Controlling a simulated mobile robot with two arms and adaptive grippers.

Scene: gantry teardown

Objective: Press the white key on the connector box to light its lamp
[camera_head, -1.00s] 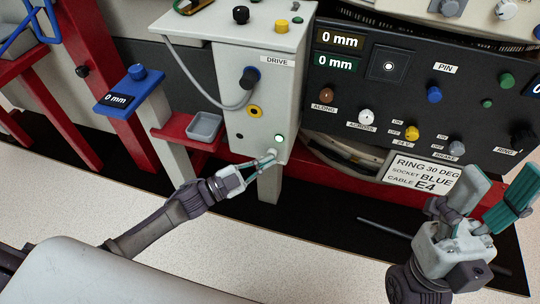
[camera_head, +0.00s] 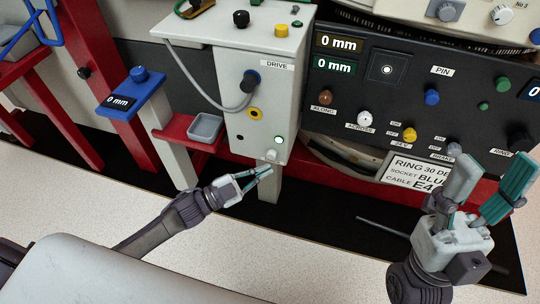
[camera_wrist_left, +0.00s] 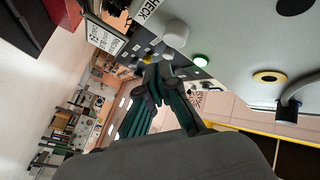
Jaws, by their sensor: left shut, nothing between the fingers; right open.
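The light grey connector box (camera_head: 255,90), labelled DRIVE, stands at the centre of the head view. The white key (camera_head: 271,155) is a round knob low on its front face; it also shows in the left wrist view (camera_wrist_left: 176,33). The lamp (camera_head: 279,140) beside it looks pale and lit, with a green glow in the left wrist view (camera_wrist_left: 201,61). My left gripper (camera_head: 264,172) is shut and empty, its tips just below the key and apart from it. My right gripper (camera_head: 490,180) is open and empty at the right, before the dark panel.
A dark control panel (camera_head: 345,95) with coloured knobs and displays stands right of the box. A grey tray (camera_head: 205,127) on a red ledge is at its left. A grey cable (camera_head: 190,82) loops to the box front. A dark rod (camera_head: 385,226) lies on the floor mat.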

